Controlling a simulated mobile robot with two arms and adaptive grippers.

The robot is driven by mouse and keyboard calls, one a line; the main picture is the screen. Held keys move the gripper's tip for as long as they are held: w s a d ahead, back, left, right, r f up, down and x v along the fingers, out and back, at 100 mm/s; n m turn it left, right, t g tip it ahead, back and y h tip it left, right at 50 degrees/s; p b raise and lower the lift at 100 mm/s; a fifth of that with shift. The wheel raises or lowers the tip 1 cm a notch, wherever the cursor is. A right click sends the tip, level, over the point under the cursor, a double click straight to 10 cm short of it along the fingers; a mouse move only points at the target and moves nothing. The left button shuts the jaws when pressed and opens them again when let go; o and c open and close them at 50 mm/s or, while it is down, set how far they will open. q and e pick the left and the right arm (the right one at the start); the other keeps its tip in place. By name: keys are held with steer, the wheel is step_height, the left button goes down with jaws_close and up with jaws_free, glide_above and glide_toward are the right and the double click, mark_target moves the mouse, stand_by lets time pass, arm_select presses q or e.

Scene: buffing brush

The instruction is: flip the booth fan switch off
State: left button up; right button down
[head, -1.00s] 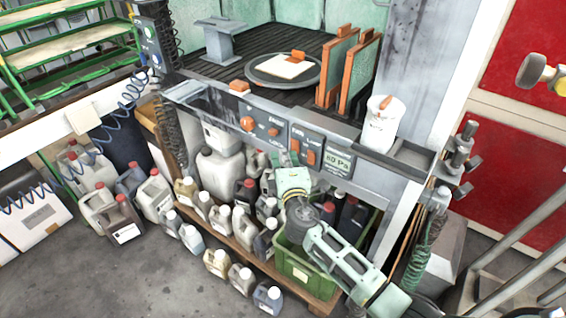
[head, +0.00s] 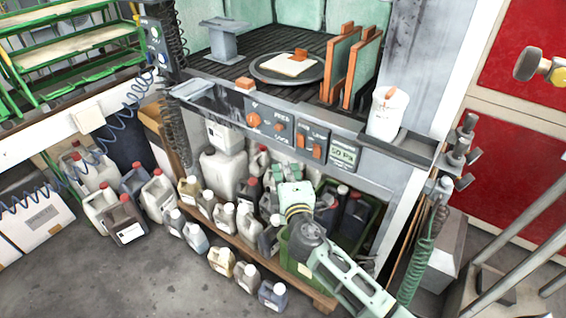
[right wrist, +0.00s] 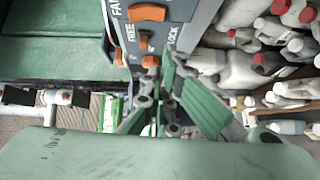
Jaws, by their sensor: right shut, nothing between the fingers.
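The fan switch (head: 301,139) is an orange rocker on the grey front panel (head: 375,178) of the booth, left of a matching lamp rocker (head: 317,151). In the right wrist view the fan switch (right wrist: 146,13) is at the top, beside cut-off "FA" lettering. I cannot tell which way it is tipped. My right gripper (head: 291,168) is below the switches in the head view, apart from the panel as far as I can see. In the right wrist view its fingers (right wrist: 171,50) are together and empty, by the "LOCK" lettering. My left gripper is not in view.
Left of the fan switch are a small free/lock knob (head: 278,126) and a larger round knob (head: 253,119). A pressure display (head: 343,155) is on the right. A white cup (head: 386,112) stands on the ledge. Several jugs and a green crate (head: 300,255) are below.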

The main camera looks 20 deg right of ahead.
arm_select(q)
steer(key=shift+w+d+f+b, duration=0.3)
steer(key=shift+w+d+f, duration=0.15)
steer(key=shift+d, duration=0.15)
arm_select(e)
steer(key=s+a, duration=0.1)
steer(key=s, duration=0.5)
steer(key=shift+f, duration=0.15)
